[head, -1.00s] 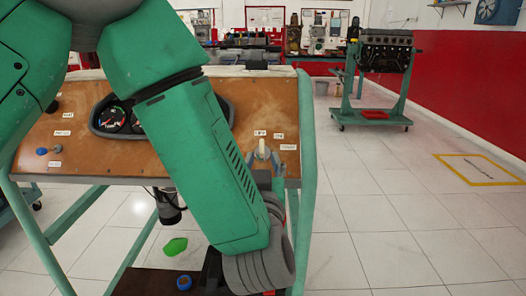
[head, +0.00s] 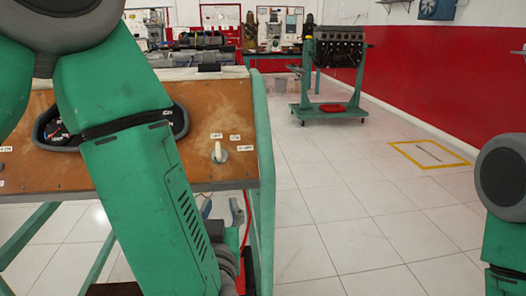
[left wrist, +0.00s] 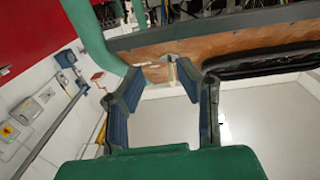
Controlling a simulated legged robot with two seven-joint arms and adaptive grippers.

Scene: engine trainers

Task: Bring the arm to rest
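My left arm reaches down across the head view, and its gripper (head: 222,209) shows partly at the lower end, below the wooden panel's front edge. In the left wrist view the left gripper (left wrist: 157,88) is open, with blue-padded fingers apart and nothing between them. A pale switch lever (head: 218,153) stands upright on the brown wooden panel (head: 215,175). The lever also shows beyond the fingertips in the left wrist view (left wrist: 171,70), and the fingers look clear of it. Part of my right arm shows at the right edge of the head view; its gripper is out of view.
The panel's green frame (head: 262,190) stands close beside the left gripper. An engine on a green stand (head: 335,75) is farther back. The tiled floor (head: 340,220) to the right is clear.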

